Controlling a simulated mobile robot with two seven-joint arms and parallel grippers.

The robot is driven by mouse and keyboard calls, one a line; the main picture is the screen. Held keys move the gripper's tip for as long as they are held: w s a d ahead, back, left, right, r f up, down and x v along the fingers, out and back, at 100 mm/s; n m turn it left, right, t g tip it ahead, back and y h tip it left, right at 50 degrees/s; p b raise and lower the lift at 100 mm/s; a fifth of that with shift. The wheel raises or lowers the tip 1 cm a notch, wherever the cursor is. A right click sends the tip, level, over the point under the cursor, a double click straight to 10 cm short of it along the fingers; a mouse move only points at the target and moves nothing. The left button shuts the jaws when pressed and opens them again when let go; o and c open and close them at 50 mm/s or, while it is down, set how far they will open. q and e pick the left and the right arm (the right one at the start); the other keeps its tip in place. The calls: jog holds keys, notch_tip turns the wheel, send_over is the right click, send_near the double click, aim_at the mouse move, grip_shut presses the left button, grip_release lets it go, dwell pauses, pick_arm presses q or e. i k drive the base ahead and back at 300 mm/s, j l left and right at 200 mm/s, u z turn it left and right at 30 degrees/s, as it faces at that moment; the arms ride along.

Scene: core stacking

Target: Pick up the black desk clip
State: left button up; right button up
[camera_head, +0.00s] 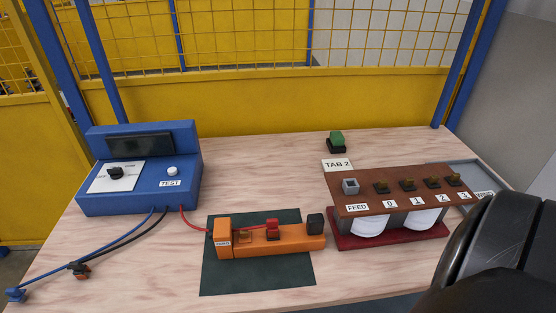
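A small black clip (79,268) lies on the left part of the wooden table, at the end of a black lead, with a brownish-orange part below it. It looks like the black desk clip, though it is small in view. A blue lead passes close beside it and ends in a blue clip (16,294) at the table's left edge. Neither of my grippers shows; a large dark part, apparently my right arm, fills the lower right corner.
A blue TEST box (140,190) stands behind the clip. An orange fixture (285,245) with a red lead sits on a dark green mat (225,283). A brown labelled rack (365,205) stands right; a green-and-black block (336,140) is behind. The front-left table is mostly clear.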

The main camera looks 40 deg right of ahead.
aim_at(79, 269)
jog(key=l+z, duration=0.1)
jog(key=z, duration=1.05)
jog(key=j+u, duration=0.1)
jog(key=u, duration=1.4)
jog(key=i+j+z, duration=0.1)
jog(key=z, duration=0.35)
jog(key=j+z, duration=0.3)
jog(key=z, duration=0.15)
jog(key=j+z, duration=0.25)
jog(key=z, duration=0.2)
jog(key=j+z, duration=0.25)
jog(key=z, duration=0.2)
